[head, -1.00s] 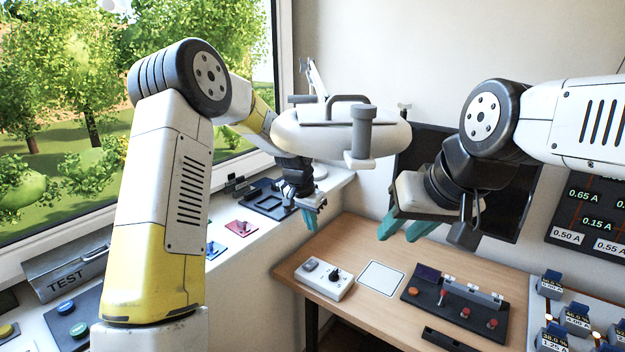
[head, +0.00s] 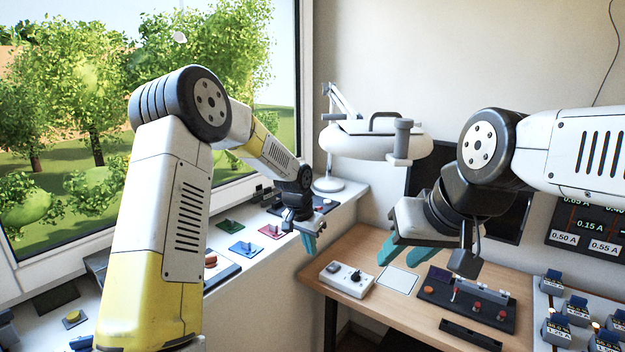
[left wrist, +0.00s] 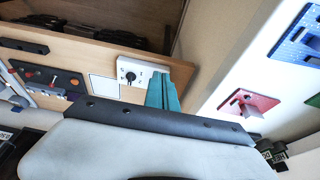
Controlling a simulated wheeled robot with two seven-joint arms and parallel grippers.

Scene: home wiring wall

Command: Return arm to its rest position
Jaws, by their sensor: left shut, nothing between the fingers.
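My left arm comes in from the left in the head view, and its gripper (head: 308,243) hangs over the window sill's right edge, by the desk's left corner. Its teal fingers are together with nothing between them; they also show in the left wrist view (left wrist: 163,92), pointing toward the desk. My right gripper (head: 401,251) is over the desk in front of a dark screen. Its teal fingers stand apart with a gap, and nothing shows between them.
The sill holds red (head: 271,231), green (head: 230,226) and blue (head: 240,249) plates. The wooden desk (head: 352,243) bears a white dial box (head: 346,279), a white square (head: 397,279) and a dark switch panel (head: 466,300). A white ring lamp (head: 375,143) stands behind.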

